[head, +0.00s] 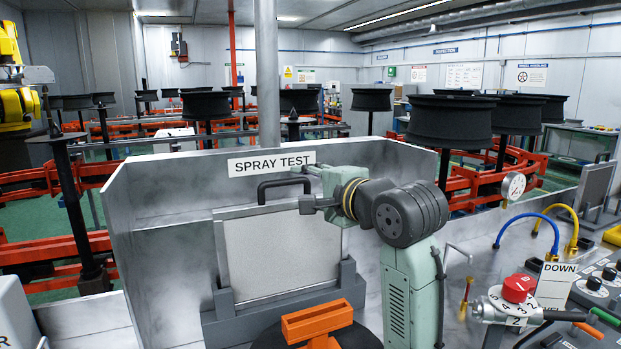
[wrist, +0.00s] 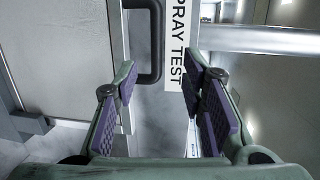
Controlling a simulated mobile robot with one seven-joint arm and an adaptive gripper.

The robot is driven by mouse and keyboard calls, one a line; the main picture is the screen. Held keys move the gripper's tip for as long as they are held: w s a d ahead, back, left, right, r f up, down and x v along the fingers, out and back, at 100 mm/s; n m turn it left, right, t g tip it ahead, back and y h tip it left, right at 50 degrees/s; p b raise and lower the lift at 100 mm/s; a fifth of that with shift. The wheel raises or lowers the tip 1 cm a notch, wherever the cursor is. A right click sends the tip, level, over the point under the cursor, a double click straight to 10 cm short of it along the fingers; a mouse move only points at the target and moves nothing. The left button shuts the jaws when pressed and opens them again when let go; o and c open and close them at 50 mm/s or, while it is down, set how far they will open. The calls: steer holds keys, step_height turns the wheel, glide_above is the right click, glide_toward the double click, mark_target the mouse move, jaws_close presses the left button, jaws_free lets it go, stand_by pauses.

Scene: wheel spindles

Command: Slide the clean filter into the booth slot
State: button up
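A pale filter panel (head: 282,252) in a grey frame, with a black handle (head: 284,184) on top, stands upright in the booth. Its lower edge is in a dark grey slotted holder (head: 349,284), and it looks clean. In the wrist view the panel (wrist: 62,55) is at left and its handle (wrist: 152,45) lies beyond my fingertips. My gripper (head: 318,188) is just right of the handle in the head view. In the wrist view my gripper (wrist: 160,78) is open, with nothing held between its purple pads.
The booth wall carries a SPRAY TEST sign (head: 272,163). An orange block (head: 322,322) is in front of the holder. At right are a second grey panel (head: 596,190) in a stand, a gauge (head: 513,186), hoses and a red knob (head: 519,287).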

steer(key=shift+f+v, duration=0.15)
steer(key=shift+v, duration=0.75)
steer(key=shift+f+v, duration=0.1)
steer(key=shift+v, duration=0.8)
steer(key=shift+d, duration=0.2)
